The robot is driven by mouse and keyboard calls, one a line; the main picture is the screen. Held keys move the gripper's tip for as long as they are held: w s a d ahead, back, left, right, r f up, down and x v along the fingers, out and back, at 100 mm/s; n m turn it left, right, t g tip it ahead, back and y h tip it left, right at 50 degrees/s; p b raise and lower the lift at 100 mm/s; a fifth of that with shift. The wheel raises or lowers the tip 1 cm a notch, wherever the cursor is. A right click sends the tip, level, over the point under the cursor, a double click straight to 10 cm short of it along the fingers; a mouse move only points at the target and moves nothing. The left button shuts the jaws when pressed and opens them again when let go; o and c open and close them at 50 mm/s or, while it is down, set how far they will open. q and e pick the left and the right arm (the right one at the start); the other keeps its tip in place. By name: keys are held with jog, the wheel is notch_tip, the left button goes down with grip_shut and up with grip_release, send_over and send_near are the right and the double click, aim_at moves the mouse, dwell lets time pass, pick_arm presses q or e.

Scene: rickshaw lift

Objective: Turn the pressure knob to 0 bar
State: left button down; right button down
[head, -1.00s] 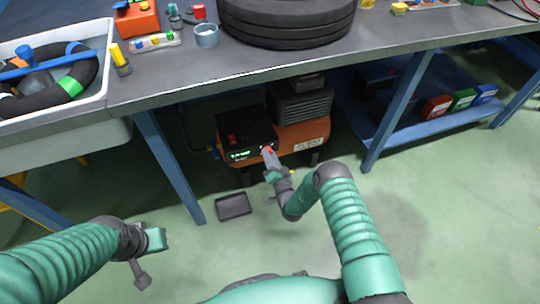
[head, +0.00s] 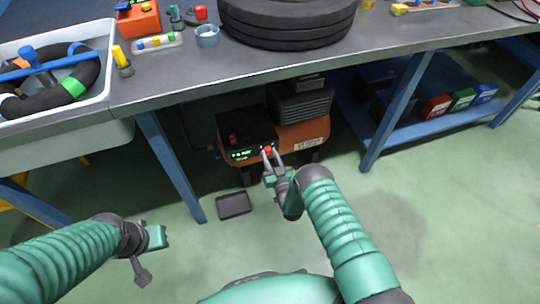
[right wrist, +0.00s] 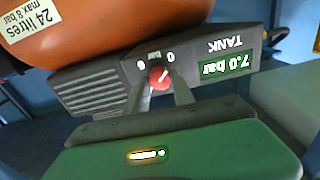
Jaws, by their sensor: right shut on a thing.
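The orange compressor (head: 308,132) stands on the floor under the workbench, with a dark control box (head: 246,130) on it. The red pressure knob (head: 268,150) is on the front of the box; it also shows in the right wrist view (right wrist: 160,76), upside down, with a light pointer line and the marks 0 and 6 bar. The tank display (right wrist: 226,65) reads 7.0 bar. My right gripper (head: 270,156) is shut on the knob, one finger on each side. My left gripper (head: 160,238) is at lower left, away from the compressor; its fingers are too unclear to judge.
The workbench (head: 190,84) spans above the compressor, with blue legs (head: 172,165) on both sides. A dark tray (head: 234,205) lies on the floor. A lower shelf (head: 415,128) at right holds several boxes.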

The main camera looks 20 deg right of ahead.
jog(key=shift+s+a+f+n, duration=0.15)
jog(key=shift+s+f+n, duration=0.1)
jog(key=shift+f+n, duration=0.15)
jog(key=c, duration=1.3)
grip_release()
jog(key=shift+o, duration=1.1)
jog(key=shift+w, duration=0.15)
jog(key=shift+r, duration=0.15)
